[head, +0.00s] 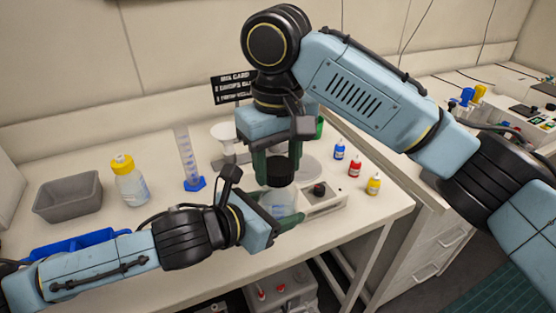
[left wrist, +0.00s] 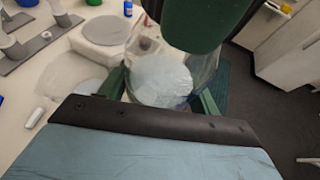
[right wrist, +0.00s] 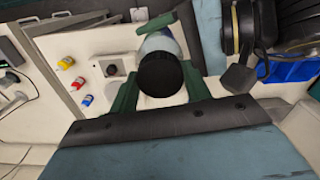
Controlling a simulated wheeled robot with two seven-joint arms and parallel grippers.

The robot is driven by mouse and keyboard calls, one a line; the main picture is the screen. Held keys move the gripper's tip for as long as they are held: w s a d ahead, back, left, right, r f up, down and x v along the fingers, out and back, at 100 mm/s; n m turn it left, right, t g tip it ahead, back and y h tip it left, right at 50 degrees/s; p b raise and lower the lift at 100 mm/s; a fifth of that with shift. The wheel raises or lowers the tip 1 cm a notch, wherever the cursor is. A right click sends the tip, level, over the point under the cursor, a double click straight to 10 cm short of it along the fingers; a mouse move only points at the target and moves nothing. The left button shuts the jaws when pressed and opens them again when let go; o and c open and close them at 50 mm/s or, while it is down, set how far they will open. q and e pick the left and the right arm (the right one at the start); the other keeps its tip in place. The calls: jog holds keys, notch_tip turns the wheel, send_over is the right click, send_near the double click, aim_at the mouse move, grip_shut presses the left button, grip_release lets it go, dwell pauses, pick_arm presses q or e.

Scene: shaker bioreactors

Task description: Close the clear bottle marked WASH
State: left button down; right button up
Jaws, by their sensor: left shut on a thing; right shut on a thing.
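A clear bottle (head: 283,203) stands upright near the front of the bench; no WASH mark is readable. My left gripper (head: 280,215) is shut around its body from the side. It also shows between green fingers in the left wrist view (left wrist: 160,78). My right gripper (head: 277,160) points down from above and is shut on a black cap (head: 280,172). In the right wrist view the cap (right wrist: 160,74) sits between the fingers, in line with the bottle (right wrist: 160,42). The cap is directly over the bottle's mouth, which is hidden; I cannot tell whether it is seated.
A yellow-capped bottle (head: 130,182), grey bin (head: 68,196) and blue tray (head: 80,243) are at left. A measuring cylinder (head: 188,160) stands behind. A knobbed device (head: 322,197) is close right of the bottle. Blue (head: 339,149), red (head: 355,167) and yellow (head: 374,184) small bottles stand further right.

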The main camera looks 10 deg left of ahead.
jog(key=m, duration=0.7)
jog(key=o, duration=1.1)
jog(key=shift+r, duration=2.25)
jog(key=shift+c, duration=0.5)
